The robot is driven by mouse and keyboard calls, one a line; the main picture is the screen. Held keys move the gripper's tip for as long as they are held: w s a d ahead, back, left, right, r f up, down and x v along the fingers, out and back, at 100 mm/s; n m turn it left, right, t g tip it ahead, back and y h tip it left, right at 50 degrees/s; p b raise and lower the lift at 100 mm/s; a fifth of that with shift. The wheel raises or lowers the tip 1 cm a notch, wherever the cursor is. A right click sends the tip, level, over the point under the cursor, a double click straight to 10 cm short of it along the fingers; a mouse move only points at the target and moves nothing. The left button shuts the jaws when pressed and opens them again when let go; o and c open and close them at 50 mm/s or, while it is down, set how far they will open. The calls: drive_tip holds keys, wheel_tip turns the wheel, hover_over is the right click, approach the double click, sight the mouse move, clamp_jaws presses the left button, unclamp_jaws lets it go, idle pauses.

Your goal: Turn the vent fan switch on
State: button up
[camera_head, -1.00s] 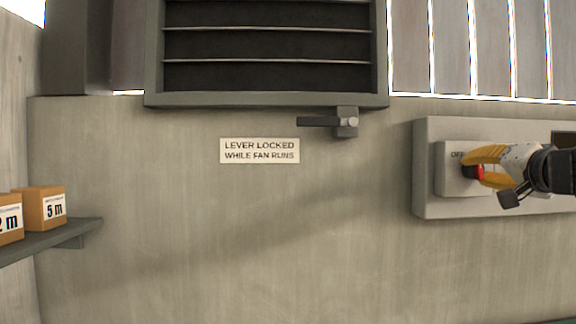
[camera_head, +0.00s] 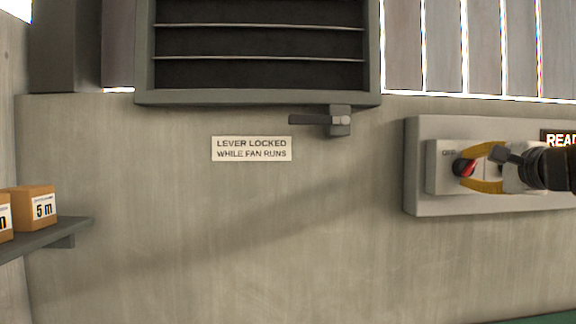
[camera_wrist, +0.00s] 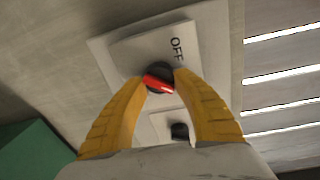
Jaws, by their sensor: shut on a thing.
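The vent fan switch (camera_head: 465,168) is a round black knob with a red pointer on a pale plate (camera_head: 434,180) at the right of the head view. The word OFF stands by it. In the wrist view the knob (camera_wrist: 157,80) lies between the yellow fingertips, with its red pointer slanted and the OFF label (camera_wrist: 176,49) above right. My gripper (camera_head: 468,168) is shut on the knob; it also shows in the wrist view (camera_wrist: 155,82). The fingers hide part of the plate and any other marking.
A second black knob (camera_wrist: 180,131) sits farther along the panel. A louvred vent (camera_head: 258,98) with a lever (camera_head: 338,121) is left of the panel, above a lever-locked sign (camera_head: 251,148). Boxes (camera_head: 35,207) stand on a left shelf.

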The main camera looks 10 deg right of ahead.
drive_tip(key=shift+r+m, duration=0.1)
drive_tip(key=shift+m, duration=0.4)
drive_tip(key=o, duration=1.2)
drive_tip(key=shift+w, duration=0.1)
drive_tip(key=s, duration=0.7)
drive_tip(key=shift+s+a+r, duration=0.2)
drive_tip(key=shift+s, duration=0.05)
